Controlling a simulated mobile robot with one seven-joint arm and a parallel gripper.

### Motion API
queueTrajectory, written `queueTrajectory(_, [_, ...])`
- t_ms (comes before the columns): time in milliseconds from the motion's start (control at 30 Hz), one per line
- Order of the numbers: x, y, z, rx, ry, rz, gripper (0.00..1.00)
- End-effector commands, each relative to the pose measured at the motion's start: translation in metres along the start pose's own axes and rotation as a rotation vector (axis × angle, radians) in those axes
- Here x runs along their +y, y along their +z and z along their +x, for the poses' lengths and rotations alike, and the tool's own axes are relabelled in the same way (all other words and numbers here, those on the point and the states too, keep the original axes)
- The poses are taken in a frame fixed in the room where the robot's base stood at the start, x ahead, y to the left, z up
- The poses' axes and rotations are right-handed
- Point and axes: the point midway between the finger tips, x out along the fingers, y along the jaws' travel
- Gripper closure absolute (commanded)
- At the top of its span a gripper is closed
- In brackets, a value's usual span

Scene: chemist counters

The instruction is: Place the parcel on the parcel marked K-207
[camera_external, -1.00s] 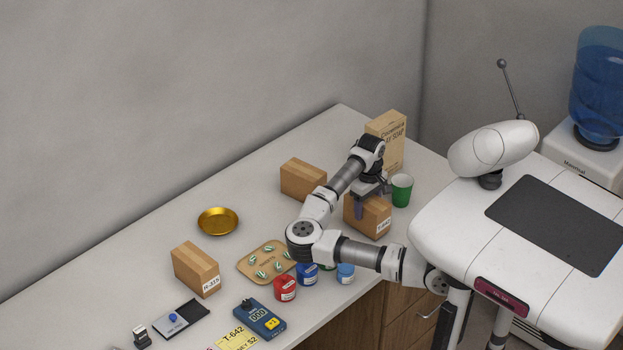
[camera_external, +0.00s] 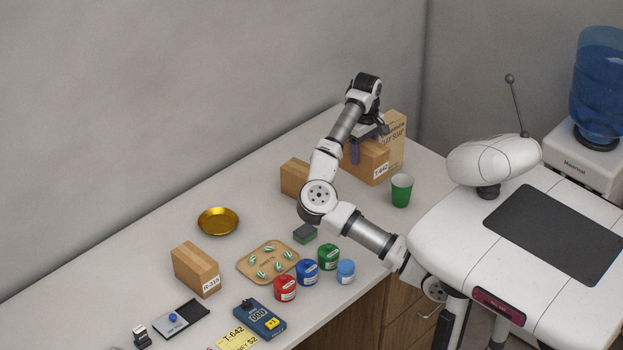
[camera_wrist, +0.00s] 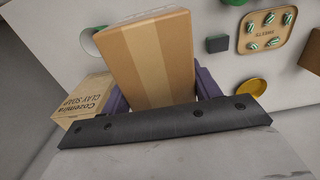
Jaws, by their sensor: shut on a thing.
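My gripper (camera_external: 368,142) is shut on a brown cardboard parcel (camera_external: 367,164), which hangs above the counter at the back right. Its white label seems to read T-642. In the wrist view the held parcel (camera_wrist: 152,62) sits between the purple fingers (camera_wrist: 160,94). A second parcel (camera_external: 293,178) stands on the counter left of my arm, partly hidden by it, with no label showing. A third parcel (camera_external: 195,269) stands further front left. I cannot make out K-207 on any parcel.
A soap box (camera_external: 396,135) stands close behind the held parcel. A green cup (camera_external: 401,190) is to its right. A gold dish (camera_external: 218,221), a tray of sweets (camera_external: 252,263), a sponge (camera_external: 305,233) and several jars (camera_external: 285,288) stand left and front. The counter around the gold dish is clear.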

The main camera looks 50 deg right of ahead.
Motion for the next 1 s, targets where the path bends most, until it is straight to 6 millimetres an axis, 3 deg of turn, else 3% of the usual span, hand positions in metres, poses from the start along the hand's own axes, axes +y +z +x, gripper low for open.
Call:
queueTrajectory(33, [0.002,-0.014,-0.012,0.001,0.000,-0.004,0.70])
queueTrajectory(267, [-0.001,-0.085,-0.043,0.002,0.002,-0.002,0.70])
queueTrajectory(500, [-0.022,-0.143,-0.077,0.004,0.000,-0.004,0.70])
queueTrajectory(800, [-0.050,-0.177,-0.108,0.003,0.001,-0.009,0.70])
queueTrajectory(1000, [-0.056,-0.182,-0.104,0.001,-0.001,-0.007,0.70])
